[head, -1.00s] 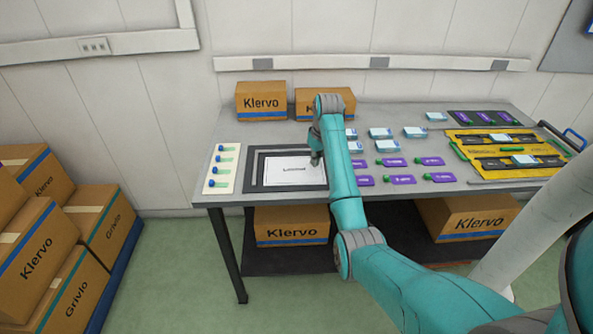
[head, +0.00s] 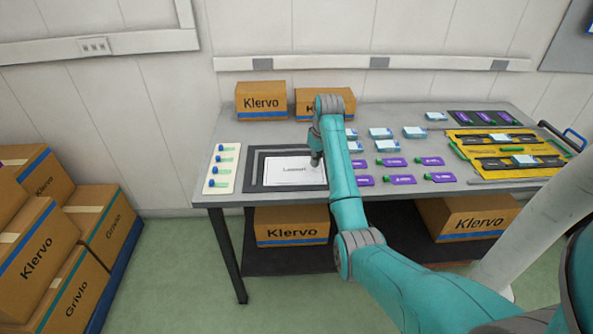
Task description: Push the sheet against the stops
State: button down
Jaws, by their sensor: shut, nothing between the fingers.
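The white sheet (head: 290,174) lies flat in the dark frame (head: 252,173) at the left part of the table. Faint printing shows on it. A dark border runs along its visible sides, and I cannot make out the stops as separate parts or the exact gap at each edge. My gripper (head: 315,161) is shut and empty, at the upper right part of the sheet. Whether its tips touch the sheet is too small to tell. My forearm hides the area just right of the frame.
A pale board with several blue- and green-capped bottles (head: 223,168) lies left of the frame. Purple pouches (head: 395,162) and light blue boxes (head: 380,133) lie to the right. Two Klervo cartons (head: 261,100) stand behind. A yellow tray (head: 500,150) is at the far right.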

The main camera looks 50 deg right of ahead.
aim_at(303, 162)
jog(key=shift+f, duration=0.9)
jog(key=shift+w+d+f, duration=0.15)
jog(key=shift+w, duration=1.15)
jog(key=shift+w+d+f, duration=0.15)
jog(key=shift+w, duration=1.1)
jog(key=shift+d+r, duration=0.15)
jog(key=shift+r, duration=3.55)
